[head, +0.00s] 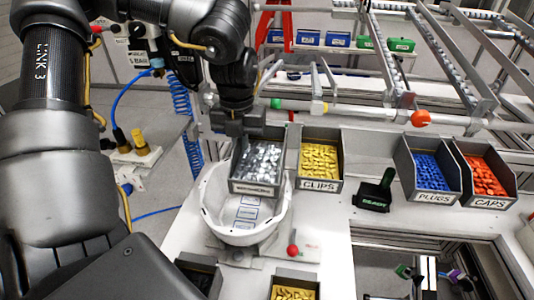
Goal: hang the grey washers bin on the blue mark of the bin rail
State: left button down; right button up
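The grey washers bin (256,188), full of silvery washers, is at the middle left, its label facing me. My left gripper (240,126) is at the bin's back edge and appears shut on it; the fingertips are partly hidden. The bin is over the back part of a white helmet shell (212,205). My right gripper is not in view.
The clips bin (319,186) is close to the right of the washers bin. The plugs bin (433,197) and caps bin (490,203) stand farther right. A black and green block (375,192) sits between. A red ball-topped knob (292,250) stands near the shell.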

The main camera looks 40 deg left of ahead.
aim_at(239, 171)
pick_arm(q)
jog(key=shift+s+d+b, duration=0.4)
jog(key=shift+s+d, duration=0.1)
jog(key=shift+s, duration=0.35)
jog(key=shift+s+d+b, duration=0.4)
jog(key=shift+s+d, duration=0.05)
jog(key=shift+s, duration=0.4)
